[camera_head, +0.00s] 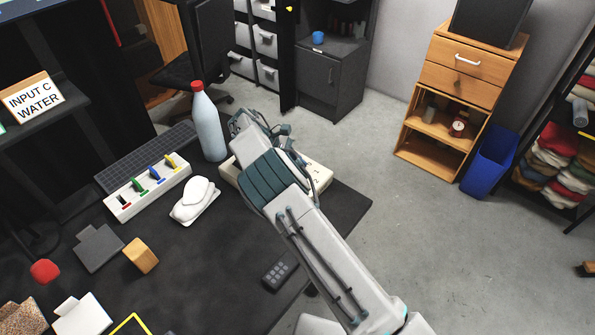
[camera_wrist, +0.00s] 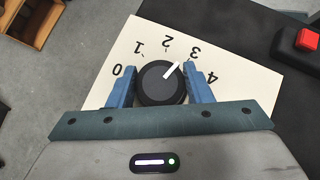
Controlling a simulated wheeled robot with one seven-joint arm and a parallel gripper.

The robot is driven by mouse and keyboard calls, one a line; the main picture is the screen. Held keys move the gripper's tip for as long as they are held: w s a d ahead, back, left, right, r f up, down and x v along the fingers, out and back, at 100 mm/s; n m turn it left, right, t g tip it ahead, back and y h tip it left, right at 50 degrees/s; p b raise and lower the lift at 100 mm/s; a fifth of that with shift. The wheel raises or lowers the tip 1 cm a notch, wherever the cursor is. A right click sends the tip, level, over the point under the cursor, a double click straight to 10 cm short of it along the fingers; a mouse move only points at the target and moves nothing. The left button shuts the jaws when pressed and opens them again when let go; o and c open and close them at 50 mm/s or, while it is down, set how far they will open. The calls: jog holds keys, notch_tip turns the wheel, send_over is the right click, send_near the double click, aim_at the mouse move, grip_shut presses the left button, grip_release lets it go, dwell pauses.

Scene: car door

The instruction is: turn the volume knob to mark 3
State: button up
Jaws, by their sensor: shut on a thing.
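The black round volume knob (camera_wrist: 158,92) sits on a cream panel (camera_wrist: 245,85) marked 0 to 4 in the wrist view. Its white pointer line slants up and to the right, at or very near mark 3 (camera_wrist: 194,53) and past mark 2 (camera_wrist: 167,43). My gripper (camera_wrist: 159,72) is shut on the knob, with one blue finger on each side. In the head view the panel (camera_head: 320,178) shows beside my arm at the table's right part; my arm hides the knob there.
A white bottle with a red cap (camera_head: 208,125) stands close left of the panel. A white mouse-like object (camera_head: 195,198) and a switch box with coloured levers (camera_head: 147,187) lie farther left. A red button (camera_wrist: 307,39) shows right in the wrist view.

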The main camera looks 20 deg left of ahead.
dwell(0.4)
jog(key=o, duration=1)
jog(key=shift+a+r, duration=0.1)
